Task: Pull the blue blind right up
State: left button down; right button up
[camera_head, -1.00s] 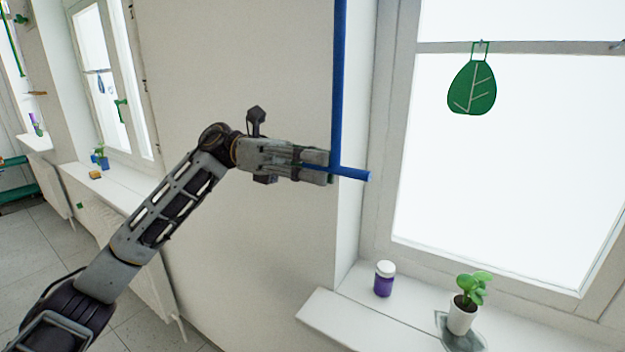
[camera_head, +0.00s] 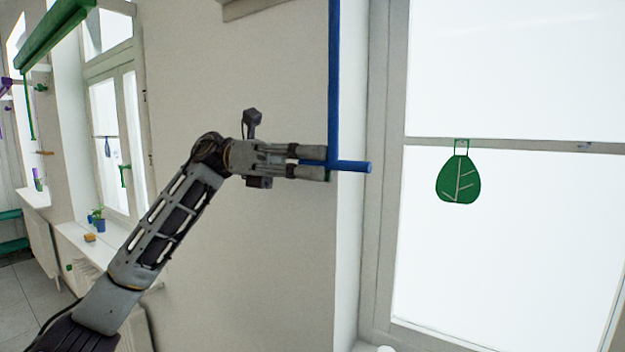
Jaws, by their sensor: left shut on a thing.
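A blue pull rod (camera_head: 335,70) hangs straight down beside the near window and runs out of the top of the view. A short blue crossbar (camera_head: 352,167) sits at its lower end. My left gripper (camera_head: 318,164) is shut on the blue crossbar, at the foot of the rod, with part of the bar sticking out to the right of the fingers. The fabric of the blue blind is not in view. My right gripper is not in view.
A green leaf ornament (camera_head: 459,177) hangs in the near window. A green rolled blind (camera_head: 55,38) is above the farther window at the left. A farther sill (camera_head: 72,236) holds small items. Bare wall (camera_head: 240,290) lies below my left arm.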

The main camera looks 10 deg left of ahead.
pick_arm(q)
jog(key=shift+a+r+p, duration=0.1)
jog(key=shift+r+p, duration=0.35)
jog(key=shift+r, duration=0.9)
jog(key=shift+r, duration=0.1)
jog(key=c, duration=1.7)
grip_release()
jog(key=shift+r, duration=0.1)
jog(key=shift+o, duration=1.2)
jog(key=shift+a, duration=0.1)
jog(key=shift+s+r, duration=0.1)
jog(key=shift+s, duration=0.05)
jog(key=shift+w+d+f, duration=0.3)
jog(key=shift+w, duration=0.1)
jog(key=shift+s+a, duration=0.1)
jog(key=shift+a, duration=0.55)
jog(key=v, duration=1.1)
jog(key=shift+w, duration=0.25)
